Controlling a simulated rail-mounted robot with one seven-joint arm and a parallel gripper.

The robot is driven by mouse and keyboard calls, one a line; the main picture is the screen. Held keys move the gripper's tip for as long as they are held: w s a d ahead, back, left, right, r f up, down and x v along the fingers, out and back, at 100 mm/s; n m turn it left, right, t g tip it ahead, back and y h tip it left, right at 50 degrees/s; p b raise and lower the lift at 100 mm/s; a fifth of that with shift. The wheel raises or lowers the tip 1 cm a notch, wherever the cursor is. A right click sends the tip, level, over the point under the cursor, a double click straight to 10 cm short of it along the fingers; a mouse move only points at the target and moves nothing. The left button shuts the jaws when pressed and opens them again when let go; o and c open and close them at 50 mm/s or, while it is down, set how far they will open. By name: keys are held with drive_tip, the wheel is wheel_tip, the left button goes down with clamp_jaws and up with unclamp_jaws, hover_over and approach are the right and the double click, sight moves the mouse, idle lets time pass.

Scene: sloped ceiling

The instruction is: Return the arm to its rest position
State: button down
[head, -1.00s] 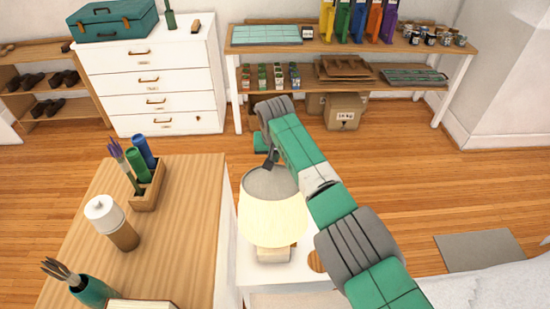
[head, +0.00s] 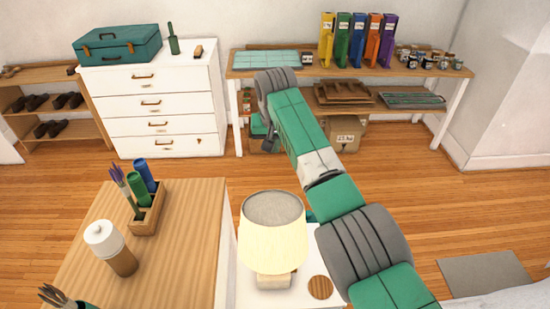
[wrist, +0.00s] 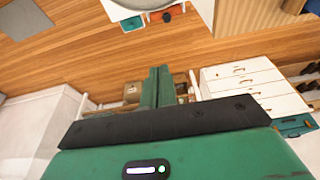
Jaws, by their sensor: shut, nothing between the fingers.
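My arm reaches from the lower right over the room. Its far joint shows in front of the shelf table in the head view. My gripper (wrist: 158,88) shows in the wrist view, with its two green fingers together and nothing between them. In the head view the fingers are hard to make out behind the arm. The gripper is in the air and touches nothing that I can see. The wrist view looks upside down over the floor, with the drawers at the right.
A lamp (head: 272,240) stands on a white bedside table (head: 247,292), close left of my arm. A wooden desk (head: 190,230) holds a pen box and a jar. A white chest of drawers (head: 160,110) and a shelf table (head: 350,73) stand at the back. The floor between is clear.

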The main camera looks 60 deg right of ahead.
drive_tip(key=shift+r, duration=0.35)
